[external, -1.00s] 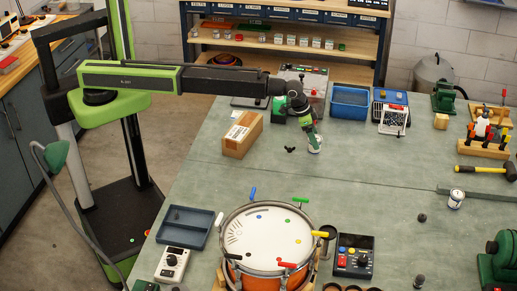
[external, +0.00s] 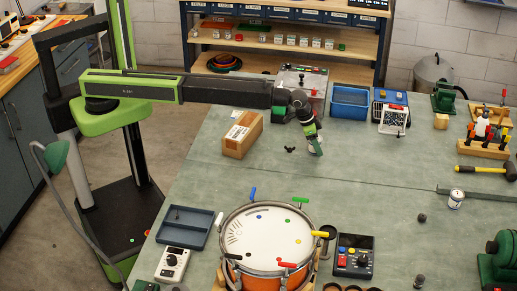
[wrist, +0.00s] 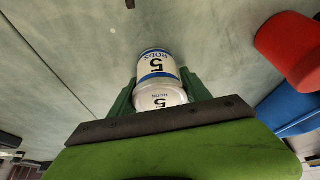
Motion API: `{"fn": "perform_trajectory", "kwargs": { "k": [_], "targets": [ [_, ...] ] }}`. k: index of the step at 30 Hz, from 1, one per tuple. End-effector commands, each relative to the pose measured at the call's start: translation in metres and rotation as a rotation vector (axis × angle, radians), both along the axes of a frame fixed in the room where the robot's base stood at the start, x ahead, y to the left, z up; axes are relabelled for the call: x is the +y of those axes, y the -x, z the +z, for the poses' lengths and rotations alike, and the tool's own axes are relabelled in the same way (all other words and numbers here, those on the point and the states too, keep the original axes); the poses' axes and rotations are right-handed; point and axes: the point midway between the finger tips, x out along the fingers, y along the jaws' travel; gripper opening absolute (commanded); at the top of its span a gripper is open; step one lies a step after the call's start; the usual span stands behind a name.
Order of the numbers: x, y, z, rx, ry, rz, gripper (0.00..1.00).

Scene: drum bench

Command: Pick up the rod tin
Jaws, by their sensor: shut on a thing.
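The rod tin (wrist: 156,66) is white with blue bands and is marked "RODS 5" in the wrist view, where the lettering appears upside down. It sits between the two green fingers of my gripper (wrist: 158,92), which is shut on it. In the external view my gripper (external: 316,146) hangs at the end of the arm over the far middle of the bench, pointing down and slightly tilted. The tin is too small there to make out clearly, and I cannot tell its height above the bench.
A cardboard box (external: 242,135) stands left of my gripper, with a small black piece (external: 290,150) between them. A drum (external: 265,240) stands in front. The bench middle is fairly clear.

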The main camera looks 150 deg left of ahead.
Motion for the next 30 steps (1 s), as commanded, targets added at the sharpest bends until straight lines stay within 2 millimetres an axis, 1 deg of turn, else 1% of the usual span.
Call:
{"fn": "perform_trajectory", "kwargs": {
  "k": [1, 3, 8, 11, 14, 19, 20, 21, 30],
  "targets": [
    [0.000, 0.000, 0.000, 0.000, 0.000, 0.000, 0.13],
    [0.000, 0.000, 0.000, 0.000, 0.000, 0.000, 0.07],
    [0.000, 0.000, 0.000, 0.000, 0.000, 0.000, 0.07],
    [0.000, 0.000, 0.005, 0.000, 0.000, 0.000, 0.07],
    [0.000, 0.000, 0.019, 0.000, 0.000, 0.000, 0.07],
    [0.000, 0.000, 0.050, 0.000, 0.000, 0.000, 0.07],
    [-0.004, -0.001, 0.054, 0.000, 0.000, -0.001, 0.07],
    [-0.016, -0.003, 0.056, 0.000, 0.000, -0.003, 0.07],
    [-0.081, -0.019, 0.097, 0.000, 0.000, -0.002, 0.07]
  ]
}}
